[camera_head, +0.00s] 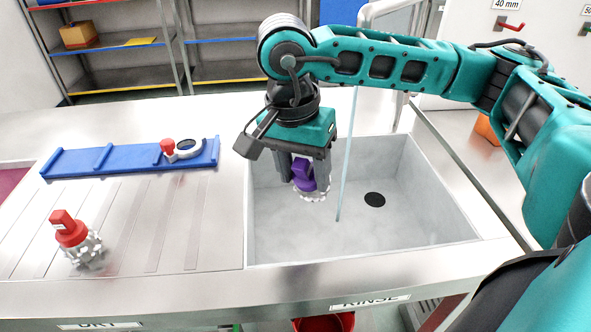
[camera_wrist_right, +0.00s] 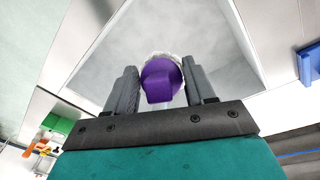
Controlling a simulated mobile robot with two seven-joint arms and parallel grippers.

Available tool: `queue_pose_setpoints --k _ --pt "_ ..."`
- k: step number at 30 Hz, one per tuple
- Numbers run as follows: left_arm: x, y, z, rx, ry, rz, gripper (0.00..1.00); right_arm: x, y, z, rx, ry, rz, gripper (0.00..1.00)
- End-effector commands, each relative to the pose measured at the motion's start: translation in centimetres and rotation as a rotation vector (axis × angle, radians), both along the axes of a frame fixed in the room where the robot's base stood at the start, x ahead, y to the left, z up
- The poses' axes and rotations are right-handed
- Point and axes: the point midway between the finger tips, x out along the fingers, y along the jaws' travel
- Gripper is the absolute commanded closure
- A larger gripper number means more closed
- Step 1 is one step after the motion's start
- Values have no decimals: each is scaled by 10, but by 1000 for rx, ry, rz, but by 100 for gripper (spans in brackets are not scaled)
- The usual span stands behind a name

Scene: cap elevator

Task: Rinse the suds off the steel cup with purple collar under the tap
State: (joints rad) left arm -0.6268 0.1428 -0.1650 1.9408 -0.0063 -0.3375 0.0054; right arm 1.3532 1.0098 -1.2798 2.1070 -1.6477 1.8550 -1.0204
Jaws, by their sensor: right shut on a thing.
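The steel cup with purple collar (camera_head: 304,177) hangs in my right gripper (camera_head: 309,172) over the left part of the sink. White suds show around its lower part. In the right wrist view the purple top (camera_wrist_right: 161,82) sits between the two fingers of the gripper (camera_wrist_right: 163,88), with a rim of suds behind it. A thin stream of water (camera_head: 347,160) falls from the tap (camera_head: 366,14) into the sink, to the right of the cup and apart from it in the head view. My left gripper is not in view.
The sink (camera_head: 420,200) has a dark drain (camera_head: 375,200). A red-collared cup (camera_head: 80,240) with suds stands on the ribbed drainboard at left. A red bucket (camera_head: 330,322) is below the front edge.

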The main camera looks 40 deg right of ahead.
Motion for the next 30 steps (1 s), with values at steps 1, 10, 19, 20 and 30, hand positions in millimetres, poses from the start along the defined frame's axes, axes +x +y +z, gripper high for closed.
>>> queue_pose_setpoints --k 1,10,19,20,30 --pt "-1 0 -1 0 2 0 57 2 -6 -1 -1 -2 -5 87" --pt "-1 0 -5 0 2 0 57 12 -34 -7 0 -3 -4 87" --pt "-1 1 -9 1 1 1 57 21 -61 -13 0 -3 -5 87" --pt "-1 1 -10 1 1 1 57 23 -64 -13 0 -3 -5 87" --pt "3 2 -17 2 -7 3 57 33 -95 -21 1 -2 -4 87"
